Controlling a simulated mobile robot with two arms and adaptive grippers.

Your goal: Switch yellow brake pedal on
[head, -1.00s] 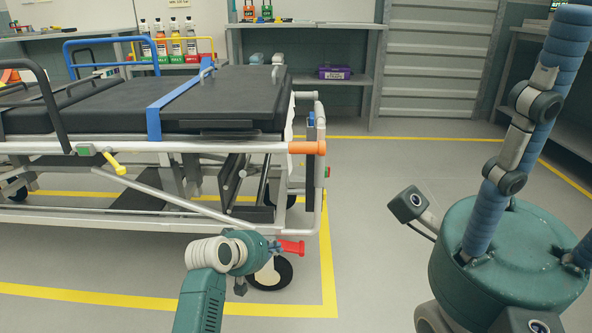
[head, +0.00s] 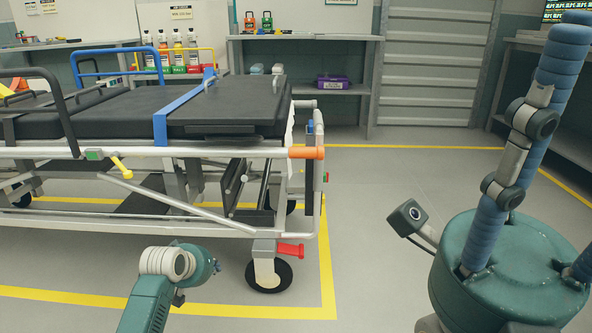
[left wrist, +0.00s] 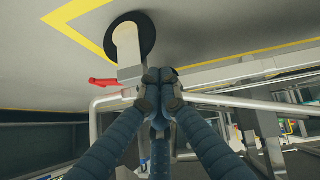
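A yellow lever (head: 122,167) with a green block at its top hangs on the near side rail of the stretcher (head: 235,151). No other yellow pedal is plain to see. A red pedal (head: 290,250) sticks out to the right above the near caster; it also shows in the left wrist view (left wrist: 105,82). My left gripper (head: 212,266) is low in front of the stretcher, left of that caster and apart from it. In the left wrist view its fingers (left wrist: 158,80) meet with nothing seen between them. My right gripper (head: 525,140) points up at the right; its fingertips are not clear.
The near caster wheel (head: 268,275) stands on the grey floor inside a yellow line (head: 328,270). An orange grip (head: 308,153) caps the rail. Shelves (head: 330,90) line the back wall. Floor right of the stretcher is clear.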

